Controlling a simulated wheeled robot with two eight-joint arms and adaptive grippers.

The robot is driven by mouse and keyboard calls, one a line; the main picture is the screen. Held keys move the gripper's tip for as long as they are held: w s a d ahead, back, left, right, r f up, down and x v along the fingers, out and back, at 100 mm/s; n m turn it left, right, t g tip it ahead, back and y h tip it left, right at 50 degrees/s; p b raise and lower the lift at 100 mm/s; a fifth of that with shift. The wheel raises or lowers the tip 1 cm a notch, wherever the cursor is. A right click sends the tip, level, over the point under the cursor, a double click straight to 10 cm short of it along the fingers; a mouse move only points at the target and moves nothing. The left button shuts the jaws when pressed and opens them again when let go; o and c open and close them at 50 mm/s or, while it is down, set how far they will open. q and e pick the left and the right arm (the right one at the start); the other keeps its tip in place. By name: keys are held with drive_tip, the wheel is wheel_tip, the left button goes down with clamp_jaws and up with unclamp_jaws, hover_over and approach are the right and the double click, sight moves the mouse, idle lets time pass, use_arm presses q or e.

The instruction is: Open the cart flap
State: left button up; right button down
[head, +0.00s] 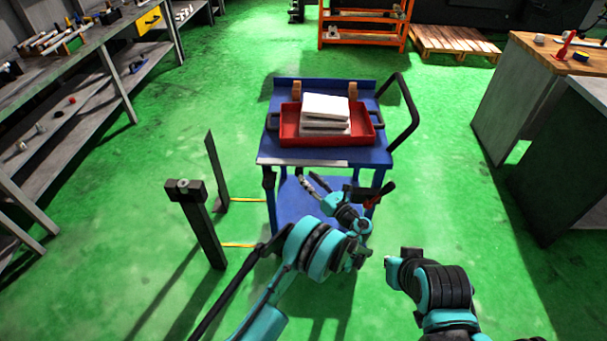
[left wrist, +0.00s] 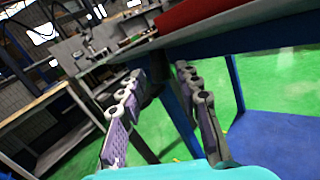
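The blue cart (head: 265,155) stands ahead of me, with a grey strip along the near edge of its top. I cannot make out a separate flap on it. My left gripper (head: 314,182) is at the cart's near side, just below the top's edge.
A red tray (head: 290,130) with white boxes (head: 325,106) sits on the cart top. A dark post stand (head: 203,225) is left of the cart. A small black lever with a red part (head: 376,197) shows near its right front. Green floor is free to the right.

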use_arm(q)
drive_tip(key=v, duration=0.7)
drive_tip(key=shift+s+d, duration=0.25)
drive_tip(key=shift+s, duration=0.1)
